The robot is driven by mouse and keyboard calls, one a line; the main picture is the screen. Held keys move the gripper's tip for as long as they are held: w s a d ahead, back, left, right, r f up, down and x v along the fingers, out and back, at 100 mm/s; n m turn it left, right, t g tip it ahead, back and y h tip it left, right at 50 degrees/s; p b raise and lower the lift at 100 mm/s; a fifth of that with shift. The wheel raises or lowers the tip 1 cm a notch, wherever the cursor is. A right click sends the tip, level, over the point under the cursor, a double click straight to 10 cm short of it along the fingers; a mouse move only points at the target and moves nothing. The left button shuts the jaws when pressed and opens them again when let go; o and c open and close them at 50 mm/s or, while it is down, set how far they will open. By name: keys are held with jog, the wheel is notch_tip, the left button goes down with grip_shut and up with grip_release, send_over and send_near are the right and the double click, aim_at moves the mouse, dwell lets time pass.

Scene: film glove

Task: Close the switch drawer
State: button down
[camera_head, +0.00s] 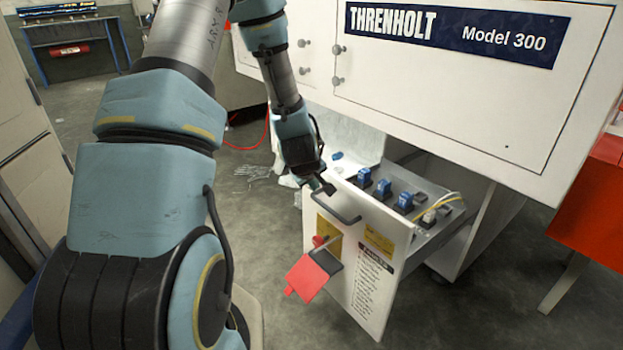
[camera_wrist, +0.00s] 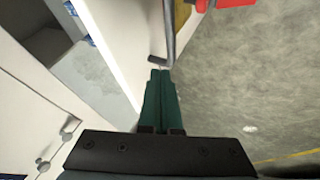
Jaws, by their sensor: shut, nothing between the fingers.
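The switch drawer (camera_head: 345,285) is pulled out from beneath the white Threnholt cabinet (camera_head: 440,100). Its open top shows several blue switches (camera_head: 383,188) and some wires. A dark bar handle (camera_head: 345,218) is on the upper part of its front, and it also shows in the wrist view (camera_wrist: 169,35). My gripper (camera_head: 328,188) is at the top left of the drawer front, close to the end of the handle. In the wrist view its green fingers (camera_wrist: 160,76) are shut together and empty, with tips near the handle's end. I cannot tell whether they touch it.
A red lever plate (camera_head: 306,278) sticks out from the drawer front, below the handle. A red table (camera_head: 590,205) stands at the right. A blue workbench (camera_head: 75,40) is far back left.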

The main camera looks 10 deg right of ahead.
aim_at(325, 178)
jog(key=shift+w+d+r, duration=0.1)
jog(key=shift+w+d, duration=0.35)
jog(key=shift+d, duration=0.4)
jog(key=shift+w+d+r, duration=0.1)
jog(key=shift+w+d, duration=0.3)
jog(key=shift+d, duration=0.45)
